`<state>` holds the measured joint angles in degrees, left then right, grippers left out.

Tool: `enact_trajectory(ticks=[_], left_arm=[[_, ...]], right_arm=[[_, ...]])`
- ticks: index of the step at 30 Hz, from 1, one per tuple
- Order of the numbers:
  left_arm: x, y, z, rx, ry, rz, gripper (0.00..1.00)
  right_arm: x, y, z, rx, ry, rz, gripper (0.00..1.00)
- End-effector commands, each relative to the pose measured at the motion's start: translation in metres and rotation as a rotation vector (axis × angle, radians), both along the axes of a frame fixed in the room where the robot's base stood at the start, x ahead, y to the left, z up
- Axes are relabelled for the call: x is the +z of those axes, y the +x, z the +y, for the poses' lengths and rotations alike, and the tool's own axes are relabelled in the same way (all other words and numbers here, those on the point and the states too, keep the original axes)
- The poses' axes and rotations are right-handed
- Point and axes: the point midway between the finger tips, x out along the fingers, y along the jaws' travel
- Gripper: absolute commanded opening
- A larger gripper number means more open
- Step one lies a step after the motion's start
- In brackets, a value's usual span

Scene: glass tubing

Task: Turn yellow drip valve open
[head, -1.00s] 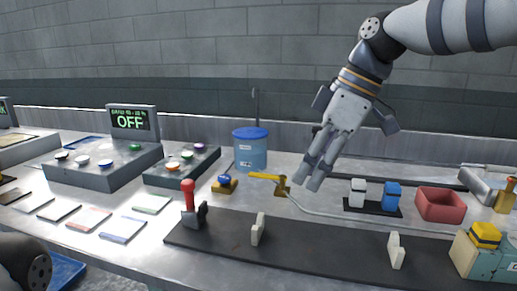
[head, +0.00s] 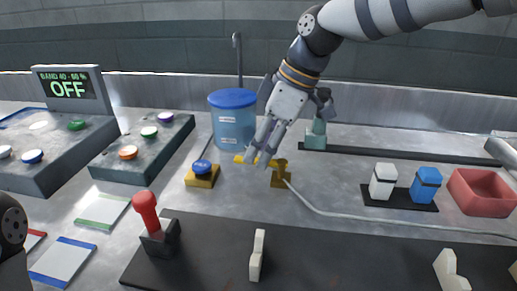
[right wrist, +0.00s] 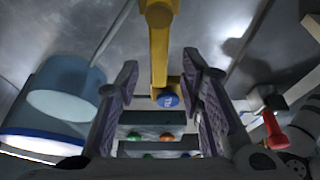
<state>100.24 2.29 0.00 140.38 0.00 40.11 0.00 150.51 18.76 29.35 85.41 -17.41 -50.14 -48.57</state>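The yellow drip valve (head: 281,178) stands on the worktop behind the dark mat, with its lever pointing left in the head view. Its yellow lever (right wrist: 159,45) runs down the middle of the right wrist view. My right gripper (head: 258,158) is at the lever, partly covering it in the head view. In the right wrist view, its two fingers (right wrist: 160,70) stand open on either side of the lever, with gaps visible. My left gripper is out of view.
A blue-capped button on a yellow base (head: 202,175) is close left of the lever. A blue container (head: 233,125) stands behind it. A red-handled lever (head: 147,212) is on the dark mat (head: 205,260). A pale tube (head: 340,213) runs right from the valve.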

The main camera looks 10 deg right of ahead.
Motion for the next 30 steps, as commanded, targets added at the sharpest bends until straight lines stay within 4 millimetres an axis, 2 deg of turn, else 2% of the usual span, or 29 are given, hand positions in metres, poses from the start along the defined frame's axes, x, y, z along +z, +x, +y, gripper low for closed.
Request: enact_trajectory(ticks=[4,11,16,25,30], left_arm=[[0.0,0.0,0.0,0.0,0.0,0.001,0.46],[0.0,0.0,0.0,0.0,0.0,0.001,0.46],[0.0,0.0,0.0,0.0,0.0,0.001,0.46],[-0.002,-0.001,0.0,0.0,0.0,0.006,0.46],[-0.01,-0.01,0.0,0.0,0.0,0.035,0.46]], right_arm=[[-0.01,0.002,0.004,0.001,-0.001,-0.001,0.35],[-0.011,0.002,0.005,0.0,0.0,-0.002,0.35],[-0.01,0.002,0.004,0.0,0.0,-0.002,0.0],[-0.011,0.003,0.004,0.006,0.0,-0.002,0.0],[-0.015,0.014,0.005,0.049,0.002,0.0,0.0]])
